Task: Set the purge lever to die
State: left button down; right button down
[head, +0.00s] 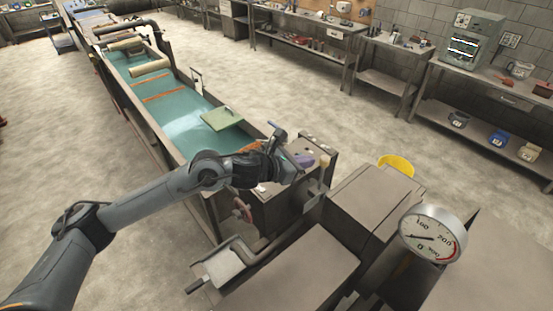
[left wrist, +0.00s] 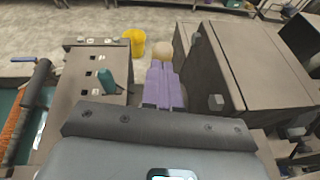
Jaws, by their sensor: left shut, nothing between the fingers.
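My left gripper (head: 304,160) reaches in from the left over the end of the tank; its purple fingers (left wrist: 163,88) are together and empty. A lever with a pale beige rounded end (head: 325,164) stands just right of the fingertips. In the left wrist view its beige end (left wrist: 162,50) is just beyond them; contact cannot be told. I cannot be sure this is the purge lever. A metal panel (left wrist: 78,70) with small white labels and a teal upright handle (left wrist: 104,79) lies left of the fingers. The labels are unreadable. My right gripper is out of view.
Large metal housings (head: 376,205) and a round dial gauge (head: 433,234) stand to the right of the gripper. A yellow bucket (head: 397,164) stands behind. The long water tank (head: 180,110) runs away to the upper left. A red handwheel (head: 242,210) sits below my forearm.

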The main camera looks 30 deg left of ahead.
pick_arm(q)
jog(key=s+a+r+b, duration=0.1)
jog(key=s+a+r, duration=0.2)
jog(key=s+r, duration=0.3)
jog(key=shift+s+r+b, duration=0.25)
jog(key=shift+r+b, duration=0.05)
jog(key=shift+r, duration=0.45)
